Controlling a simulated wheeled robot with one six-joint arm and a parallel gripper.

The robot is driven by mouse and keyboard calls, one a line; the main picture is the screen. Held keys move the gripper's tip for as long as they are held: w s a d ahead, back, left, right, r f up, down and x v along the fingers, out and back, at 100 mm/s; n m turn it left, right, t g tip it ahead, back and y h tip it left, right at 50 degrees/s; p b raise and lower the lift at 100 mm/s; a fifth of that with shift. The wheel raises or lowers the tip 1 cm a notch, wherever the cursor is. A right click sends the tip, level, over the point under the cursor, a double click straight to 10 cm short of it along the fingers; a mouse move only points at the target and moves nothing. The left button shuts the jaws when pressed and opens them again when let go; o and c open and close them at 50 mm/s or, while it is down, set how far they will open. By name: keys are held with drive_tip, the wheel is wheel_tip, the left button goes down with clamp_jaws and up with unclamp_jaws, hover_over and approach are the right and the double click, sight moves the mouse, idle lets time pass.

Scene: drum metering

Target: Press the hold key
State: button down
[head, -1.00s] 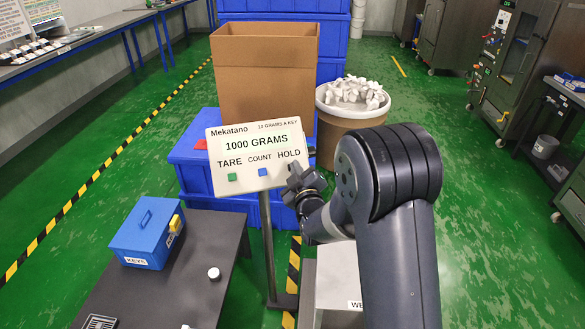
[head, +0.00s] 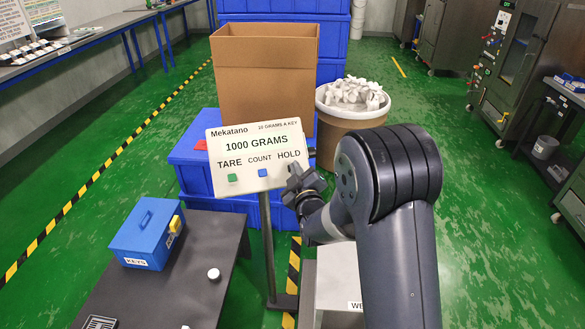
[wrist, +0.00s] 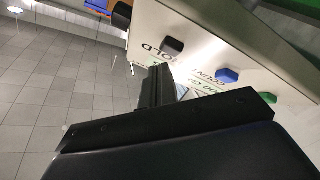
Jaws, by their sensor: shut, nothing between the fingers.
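The white display panel (head: 256,136) on its post reads 1000 GRAMS, with the labels TARE, COUNT and HOLD. Below the labels are a green key (head: 232,177) and a blue key (head: 262,172). The hold key is hidden behind my gripper (head: 294,178) in the head view. In the wrist view the dark hold key (wrist: 172,46) shows by the HOLD lettering, past the tip of my gripper (wrist: 160,75). My gripper is shut and empty, close in front of the panel's lower right corner. I cannot tell whether it touches the key.
A dark table (head: 190,275) with a blue keys box (head: 147,233) stands at left. A cardboard box (head: 262,85) on blue crates (head: 190,160) stands behind the panel. A drum (head: 345,125) heaped with white pieces is behind my arm.

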drive_tip(key=shift+w+a+f+b, duration=0.2)
drive_tip(key=shift+w+f+b, duration=0.35)
drive_tip(key=shift+b, duration=0.75)
idle(1.0)
drive_tip(key=shift+s, duration=0.1)
idle(0.4)
drive_tip(key=shift+s+d+r, duration=0.2)
drive_tip(key=shift+s+r, duration=0.25)
drive_tip(key=shift+r, duration=0.1)
drive_tip(key=s+r, duration=0.1)
drive_tip(key=s+d+r, duration=0.1)
drive_tip(key=s+r, duration=0.1)
drive_tip(key=shift+s+r, duration=0.2)
drive_tip(key=shift+r, duration=0.05)
drive_tip(key=shift+w+f, duration=0.1)
idle(0.7)
